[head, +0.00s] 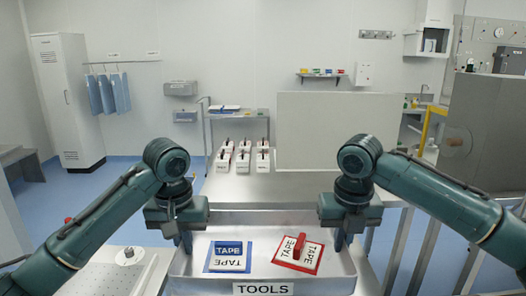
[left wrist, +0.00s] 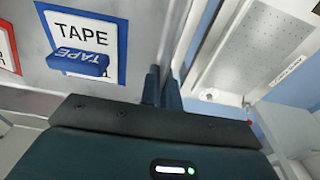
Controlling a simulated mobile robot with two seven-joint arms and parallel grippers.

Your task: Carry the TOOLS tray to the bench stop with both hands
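The grey metal TOOLS tray (head: 222,289) is at the bottom middle of the head view, its label on the front wall. In it lie a blue-framed card with a blue tape block (head: 228,248) and a red-framed card with a red tape block (head: 299,246). My left gripper (head: 186,242) points down at the left wall; in the left wrist view its fingers (left wrist: 161,88) are close together with the thin wall between them. My right gripper (head: 343,241) is at the right wall in the same pose, its fingers close together there, partly hidden by its own body.
A metal bench (head: 255,190) extends behind the tray. Several small white boxes (head: 243,155) stand in rows on its far part. An upright grey panel (head: 325,130) rises behind right.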

